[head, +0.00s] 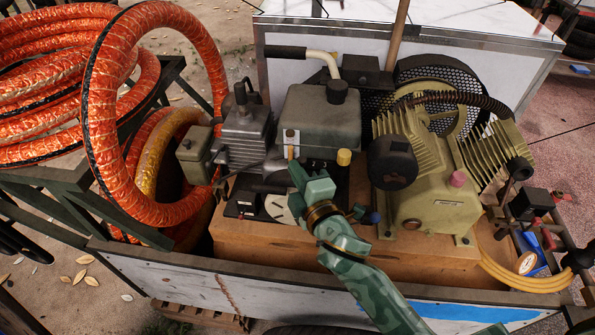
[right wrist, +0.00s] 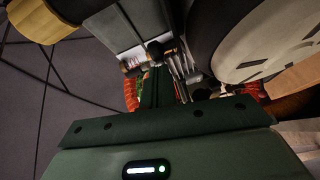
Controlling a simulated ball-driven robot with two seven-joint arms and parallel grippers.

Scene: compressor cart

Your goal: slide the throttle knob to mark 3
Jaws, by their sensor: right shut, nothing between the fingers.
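My right gripper (head: 299,174) reaches in from the lower right, over the wooden cart, with its fingers together and empty. Its tip is at the front of the small grey engine (head: 318,112). A small upright pale plate (head: 291,138) with an orange-brown part sits just above the fingertips. I cannot tell if this is the throttle knob; no number marks are readable. In the right wrist view, the closed green fingers (right wrist: 158,88) point toward a small dark round knob (right wrist: 155,48), and contact is unclear. My left gripper is out of view.
A yellow cap (head: 344,157) stands right of the fingertips. A pale slotted disc (head: 278,208) is left of my gripper. The beige compressor (head: 425,180) stands to the right. Orange hose coils (head: 105,90) crowd the left. The cart's front rail (head: 180,259) runs below.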

